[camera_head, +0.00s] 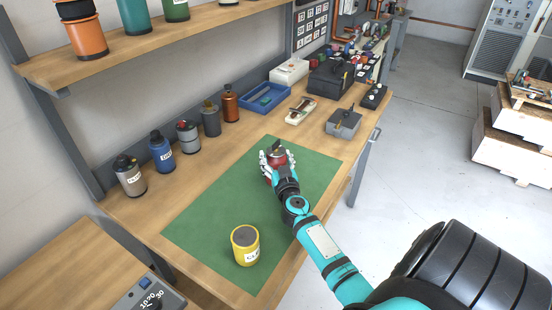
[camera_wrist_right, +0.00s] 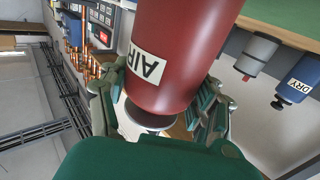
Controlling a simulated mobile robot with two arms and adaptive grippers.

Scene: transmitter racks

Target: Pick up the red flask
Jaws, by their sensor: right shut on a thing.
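The red flask (camera_head: 278,158) is above the green mat (camera_head: 213,213) on the workbench, partly hidden by my right gripper (camera_head: 273,165) in the head view. In the right wrist view the red flask (camera_wrist_right: 178,50) is large, with a white label, and sits between the fingers of my right gripper (camera_wrist_right: 162,112), which are shut on it from both sides. I cannot tell whether the flask touches the mat. My left gripper is in neither view.
A yellow can (camera_head: 245,246) stands on the mat's near part. Several bottles, among them a blue one (camera_head: 161,152) and an orange one (camera_head: 230,103), line the bench's back edge. A blue tray (camera_head: 265,98) and a grey box (camera_head: 343,123) are farther back. A shelf (camera_head: 150,45) overhangs the left.

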